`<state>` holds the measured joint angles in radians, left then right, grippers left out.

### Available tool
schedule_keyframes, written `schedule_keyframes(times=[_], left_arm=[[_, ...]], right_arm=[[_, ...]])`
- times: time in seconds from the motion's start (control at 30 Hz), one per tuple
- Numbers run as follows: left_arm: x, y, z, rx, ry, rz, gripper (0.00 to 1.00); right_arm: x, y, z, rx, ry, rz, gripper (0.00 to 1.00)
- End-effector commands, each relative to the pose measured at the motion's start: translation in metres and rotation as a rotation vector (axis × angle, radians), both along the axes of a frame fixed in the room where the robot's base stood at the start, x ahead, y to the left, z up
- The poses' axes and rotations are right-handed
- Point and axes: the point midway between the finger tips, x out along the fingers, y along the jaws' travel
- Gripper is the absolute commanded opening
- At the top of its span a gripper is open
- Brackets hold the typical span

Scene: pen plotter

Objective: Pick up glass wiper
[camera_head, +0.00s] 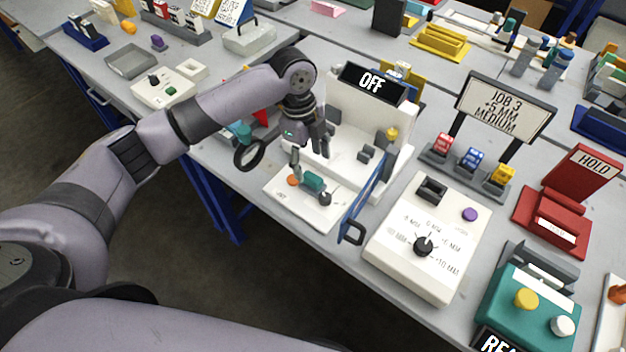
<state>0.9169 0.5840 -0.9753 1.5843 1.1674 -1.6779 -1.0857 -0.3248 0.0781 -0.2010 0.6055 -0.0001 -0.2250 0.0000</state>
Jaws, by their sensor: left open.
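My left gripper (310,154) is open and points down over the front of a white machine (350,109) with an "OFF" sign. No wiper can be made out for certain. A small teal piece (313,182) shows just below the fingers, over a white panel (301,209) with an orange button and a dark knob. I cannot tell whether the fingers touch it. Another teal piece (239,131) lies left of the machine, beside a black ring (249,155) at the table edge, partly behind my arm. My right gripper is not in view.
A blue flap with a black handle (354,234) stands at the machine's right front. Right of it are a white dial box (400,250), a teal button box (505,307) and a red "HOLD" stand (553,215). A dial sign (505,103) stands behind.

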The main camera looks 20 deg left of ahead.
Motion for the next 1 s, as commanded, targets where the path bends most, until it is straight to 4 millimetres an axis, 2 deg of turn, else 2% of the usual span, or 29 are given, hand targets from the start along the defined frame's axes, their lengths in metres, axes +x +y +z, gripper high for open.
schedule_keyframes(times=[0.13, 0.27, 0.43, 0.6, 0.73, 0.9, 1.0], left_arm=[[-0.001, -0.003, -0.018, 0.000, 0.001, 0.000, 0.61], [-0.001, -0.003, -0.024, 0.000, 0.000, 0.001, 0.61], [-0.002, -0.004, -0.046, 0.001, 0.004, 0.002, 0.61], [-0.003, -0.007, -0.069, 0.001, 0.002, 0.001, 0.61], [-0.002, -0.008, -0.075, 0.001, -0.001, 0.001, 0.61], [-0.002, -0.008, -0.075, 0.001, -0.001, 0.000, 0.61], [-0.002, -0.008, -0.075, 0.001, -0.001, 0.000, 0.55]], right_arm=[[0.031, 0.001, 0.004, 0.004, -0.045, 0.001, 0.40], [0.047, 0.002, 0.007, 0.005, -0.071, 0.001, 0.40], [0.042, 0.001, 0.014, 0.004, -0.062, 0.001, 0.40], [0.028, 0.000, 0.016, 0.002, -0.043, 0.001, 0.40], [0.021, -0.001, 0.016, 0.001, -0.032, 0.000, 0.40], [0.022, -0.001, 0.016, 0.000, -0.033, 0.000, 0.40], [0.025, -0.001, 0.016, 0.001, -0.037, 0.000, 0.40]])
